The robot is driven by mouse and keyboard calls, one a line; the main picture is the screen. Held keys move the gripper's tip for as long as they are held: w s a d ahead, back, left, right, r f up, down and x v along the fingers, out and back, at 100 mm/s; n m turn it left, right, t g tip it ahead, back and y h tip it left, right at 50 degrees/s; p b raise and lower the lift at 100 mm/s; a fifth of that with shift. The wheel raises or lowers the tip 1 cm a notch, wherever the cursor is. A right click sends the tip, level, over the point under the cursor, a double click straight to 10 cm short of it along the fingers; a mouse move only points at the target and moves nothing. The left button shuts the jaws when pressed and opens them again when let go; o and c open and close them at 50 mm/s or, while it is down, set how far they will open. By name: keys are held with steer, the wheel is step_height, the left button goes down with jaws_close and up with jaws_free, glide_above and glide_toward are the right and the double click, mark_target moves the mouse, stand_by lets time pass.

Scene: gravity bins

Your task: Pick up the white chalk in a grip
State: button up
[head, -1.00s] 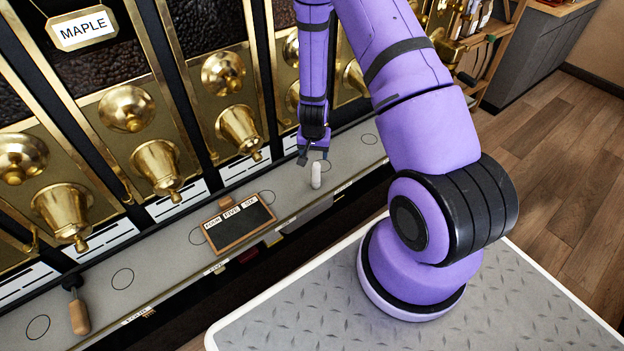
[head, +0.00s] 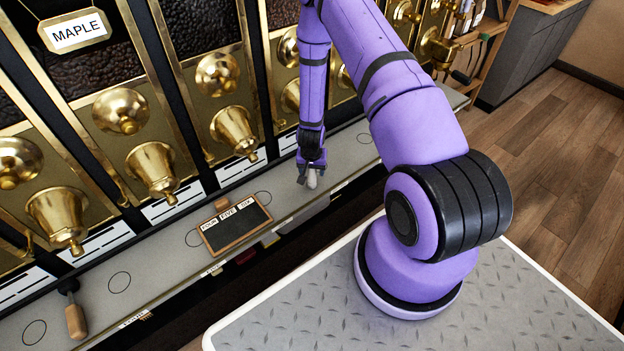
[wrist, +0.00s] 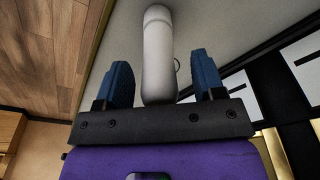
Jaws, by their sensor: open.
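In the wrist view the chalk (wrist: 157,58) is a pale rounded cylinder lying between the two blue finger pads of my gripper (wrist: 160,80). The fingers are open, with a visible gap on each side of the chalk. The lower end of the chalk reaches down close to the dark gripper bar in that view.
A small slate board (head: 236,222) with word labels lies on the ledge to the left. A wooden-handled tool (head: 75,318) lies at the far left. Brass bells and funnels (head: 233,128) line the wall behind the ledge. The ledge between slate and tool is clear.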

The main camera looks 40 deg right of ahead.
steer(key=shift+f, duration=0.45)
jaws_close()
steer(key=shift+d, duration=0.1)
steer(key=shift+w+r, duration=0.1)
steer(key=shift+r, duration=0.8)
step_height(320, 180, up, 2)
steer(key=s+a, duration=0.3)
steer(key=s, duration=0.4)
steer(key=s+a+r, duration=0.1)
steer(key=s+a, duration=0.3)
steer(key=s, duration=0.3)
steer(key=shift+a+r, duration=0.15)
steer(key=shift+a, duration=0.15)
steer(key=shift+s, duration=0.1)
